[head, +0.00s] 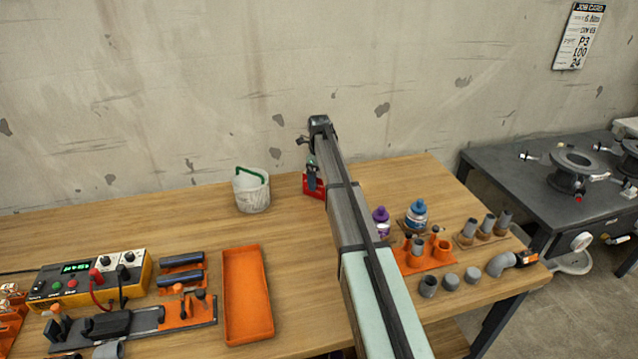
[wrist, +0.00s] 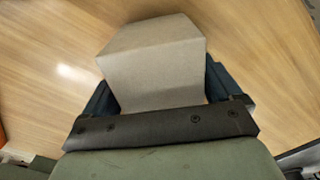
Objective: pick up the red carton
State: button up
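The red carton (head: 315,189) stands by the back of the workbench, partly covered by my gripper in the head view. My gripper (head: 311,172) is at the far end of my outstretched arm, right at the carton. In the wrist view, a plain grey-beige box, seemingly the carton (wrist: 158,72), sits between the two dark fingers of my gripper (wrist: 162,92). The fingers are wide apart, one along each side of the box. I see no clear gap, but cannot tell whether they press on it. The carton's red faces do not show in the wrist view.
A white bucket (head: 252,193) with a green handle stands left of the carton. An orange tray (head: 247,296) lies in front. Purple (head: 381,221) and blue (head: 416,214) bottles and pipe fittings are right of my arm. The wall is close behind.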

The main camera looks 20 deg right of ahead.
jog(key=c, duration=0.9)
jog(key=shift+r, duration=0.1)
